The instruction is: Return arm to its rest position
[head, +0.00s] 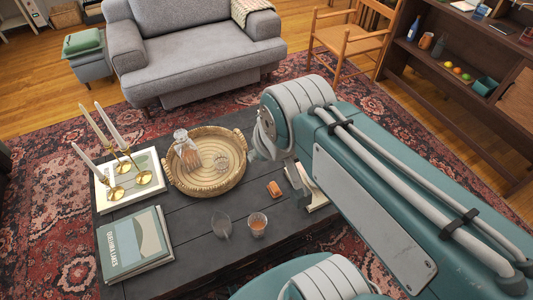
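My teal arm (400,170) reaches in from the right, over the right end of the dark coffee table (195,222). A white-banded joint (298,97) is at its far end. Small grey parts of my arm (264,138) show beside this joint, just right of the tray. I cannot make out fingertips among them, and my arm link hides part of that area. No held object shows. Another teal part of my body with a white band (330,280) is at the bottom edge.
The table bears a wicker tray (240,178) with a decanter (187,150), brass candlesticks (143,177), books (135,245), an orange-red box (274,189), an empty glass (221,225) and an amber-filled glass (257,224). A sofa (195,50), a chair (345,38) and a shelf unit (460,50) stand behind.

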